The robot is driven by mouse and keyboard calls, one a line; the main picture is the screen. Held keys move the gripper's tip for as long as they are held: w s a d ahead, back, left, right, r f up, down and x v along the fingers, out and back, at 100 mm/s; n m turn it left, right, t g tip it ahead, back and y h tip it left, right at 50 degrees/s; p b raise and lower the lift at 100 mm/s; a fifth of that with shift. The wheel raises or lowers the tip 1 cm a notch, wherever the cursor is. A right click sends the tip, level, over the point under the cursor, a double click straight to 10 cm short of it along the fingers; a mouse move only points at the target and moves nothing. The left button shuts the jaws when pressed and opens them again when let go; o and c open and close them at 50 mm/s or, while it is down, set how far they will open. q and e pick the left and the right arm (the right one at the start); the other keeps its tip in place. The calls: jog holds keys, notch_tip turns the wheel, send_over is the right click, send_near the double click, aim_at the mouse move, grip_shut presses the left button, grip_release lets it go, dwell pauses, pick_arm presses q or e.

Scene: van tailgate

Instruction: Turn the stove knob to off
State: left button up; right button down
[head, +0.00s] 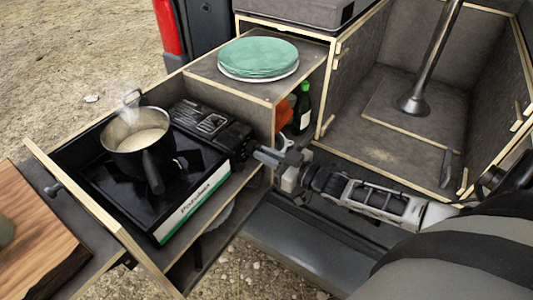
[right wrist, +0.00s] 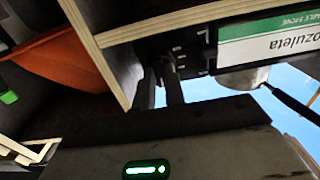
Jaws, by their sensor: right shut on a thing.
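The black camping stove (head: 140,205) stands in the pull-out drawer, with a white and green label on its front. A steaming pot (head: 128,140) of light-coloured food sits on its burner. The knob is at the stove's right end, dark and mostly hidden by my fingers. My right gripper (head: 256,155) reaches in from the right to that end and is shut on the stove knob. In the right wrist view its two dark fingers (right wrist: 163,75) come together at the stove's control end, and the knob's setting cannot be read. My left gripper is in neither view.
Green plates (head: 258,58) rest on the shelf behind the stove. A dark green bottle (head: 302,107) and an orange item (head: 283,112) stand in the compartment below. The drawer's wooden edge (head: 95,215) and a wooden board (head: 38,240) are at left.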

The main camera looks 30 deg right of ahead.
dwell(0.3)
jog(key=c, duration=1.5)
grip_release()
jog(key=shift+o, duration=0.2)
jog(key=v, duration=1.6)
